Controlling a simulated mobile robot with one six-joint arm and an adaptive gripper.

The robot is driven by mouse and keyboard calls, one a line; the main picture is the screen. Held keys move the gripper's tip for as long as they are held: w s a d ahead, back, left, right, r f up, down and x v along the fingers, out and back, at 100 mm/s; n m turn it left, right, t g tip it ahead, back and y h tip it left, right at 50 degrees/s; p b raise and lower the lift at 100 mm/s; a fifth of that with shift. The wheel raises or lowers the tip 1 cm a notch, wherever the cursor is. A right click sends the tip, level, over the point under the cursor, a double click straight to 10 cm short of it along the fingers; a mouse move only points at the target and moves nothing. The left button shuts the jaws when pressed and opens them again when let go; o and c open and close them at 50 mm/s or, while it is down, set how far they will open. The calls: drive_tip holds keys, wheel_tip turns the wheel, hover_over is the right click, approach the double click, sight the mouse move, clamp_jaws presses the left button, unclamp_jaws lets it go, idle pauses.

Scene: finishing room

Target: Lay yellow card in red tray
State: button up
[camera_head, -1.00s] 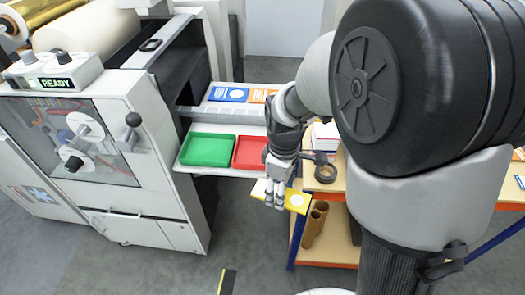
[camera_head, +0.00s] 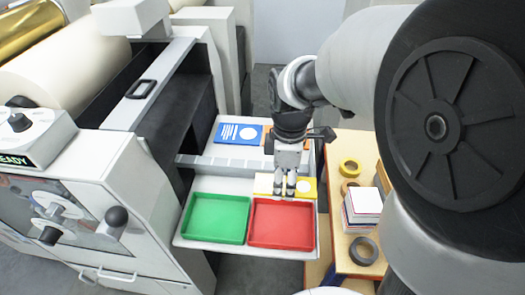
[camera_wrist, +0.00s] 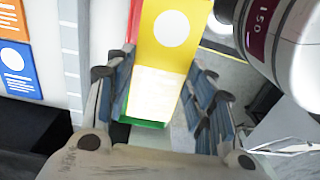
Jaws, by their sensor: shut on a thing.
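My gripper (camera_head: 284,186) is shut on the yellow card (camera_head: 306,188), which has a white circle and a pale end. In the head view the card is held level at the back edge of the red tray (camera_head: 282,222), and seems to be above it. In the wrist view the card (camera_wrist: 172,58) lies between the fingers (camera_wrist: 158,92) and hides most of the trays beneath. The red tray is empty where it shows, on the white shelf beside the green tray.
The green tray (camera_head: 216,218) is empty, left of the red one. A blue card (camera_head: 238,134) lies on the ledge behind. The machine (camera_head: 120,200) stands at left. A wooden bench with tape rolls (camera_head: 363,250) and a paper stack (camera_head: 364,204) is at right.

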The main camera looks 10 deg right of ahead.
drive_tip(key=b, duration=0.4)
hover_over(280, 226)
wheel_tip(280, 226, down, 14)
drive_tip(key=shift+f, duration=0.15)
drive_tip(key=shift+f+b, duration=0.85)
drive_tip(key=shift+f, duration=1.9)
drive_tip(key=shift+r, duration=0.1)
drive_tip(key=o, duration=0.4)
drive_tip(key=shift+f, duration=0.2)
drive_tip(key=o, duration=0.4)
drive_tip(key=shift+o, duration=0.2)
drive_tip(key=shift+r, duration=0.1)
